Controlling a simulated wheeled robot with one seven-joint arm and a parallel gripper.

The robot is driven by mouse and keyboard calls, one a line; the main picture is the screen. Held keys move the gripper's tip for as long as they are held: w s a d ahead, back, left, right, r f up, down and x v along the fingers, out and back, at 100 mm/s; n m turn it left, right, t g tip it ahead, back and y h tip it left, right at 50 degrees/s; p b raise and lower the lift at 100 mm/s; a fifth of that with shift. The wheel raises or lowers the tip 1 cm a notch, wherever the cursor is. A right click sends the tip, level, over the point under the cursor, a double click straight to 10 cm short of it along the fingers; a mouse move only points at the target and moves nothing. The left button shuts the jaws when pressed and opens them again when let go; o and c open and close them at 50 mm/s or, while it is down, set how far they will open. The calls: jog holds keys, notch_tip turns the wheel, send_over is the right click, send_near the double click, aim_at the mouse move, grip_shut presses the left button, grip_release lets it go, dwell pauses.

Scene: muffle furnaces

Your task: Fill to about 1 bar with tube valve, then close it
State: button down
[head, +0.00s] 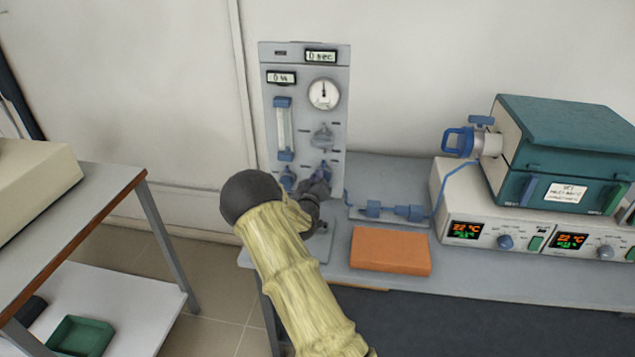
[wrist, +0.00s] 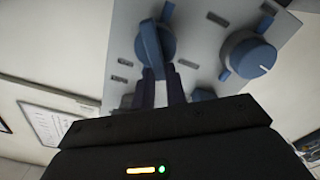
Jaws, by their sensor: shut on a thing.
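A grey upright panel (head: 308,115) stands on the bench and carries a round white gauge (head: 324,94), whose needle points about straight up; its scale is too small to read. My gripper (head: 320,188) is at the lower part of the panel. In the wrist view its dark fingers (wrist: 161,88) are shut on the lower end of a blue valve handle (wrist: 151,46), which stands nearly upright in that picture. The valve's label is unreadable. My gripper partly hides the lower knobs in the head view.
The panel has two small displays, a blue-ended flow tube (head: 284,128) and another blue knob (wrist: 250,56). An orange block (head: 390,250) and blue tube fittings (head: 392,211) lie to the right. A teal furnace (head: 560,150) stands on a control box (head: 480,205).

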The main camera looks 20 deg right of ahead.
jog(key=n+b, duration=0.1)
jog(key=n, duration=0.2)
jog(key=f+n+b, duration=0.1)
jog(key=n, duration=0.3)
jog(key=a+f+n+b, duration=0.1)
jog(key=n, duration=0.3)
jog(key=shift+w, duration=0.4)
jog(key=c, duration=1.4)
grip_release()
jog(key=shift+f, duration=0.1)
jog(key=shift+c, duration=0.2)
jog(key=v, duration=1.7)
jog(key=shift+a, duration=0.2)
